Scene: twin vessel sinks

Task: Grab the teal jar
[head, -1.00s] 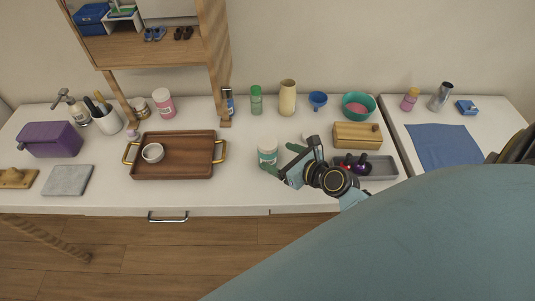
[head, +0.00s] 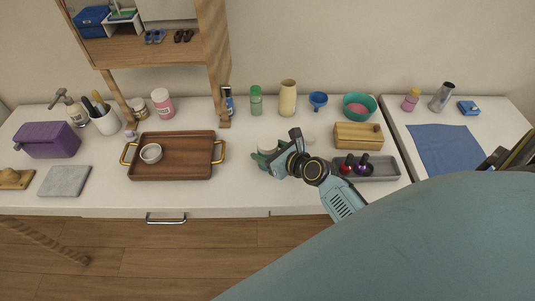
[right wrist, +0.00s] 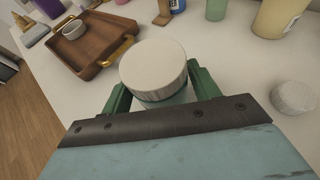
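The teal jar, with a wide white lid, stands upright on the white counter. In the head view its lid (head: 267,145) shows while my right gripper (head: 266,159) hides most of its body. In the right wrist view the jar (right wrist: 153,70) stands between the two green fingers of my right gripper (right wrist: 160,95). One finger is on each side of the body, just below the lid. The fingers look spread around it; firm contact cannot be made out. My left gripper is not in view.
A wooden tray (head: 171,172) with a small white bowl (head: 151,153) lies left of the jar. A small white round object (right wrist: 293,97) lies to its right. A grey tray (head: 384,171) with small bottles and a wooden box (head: 357,136) stand farther right. Bottles line the back.

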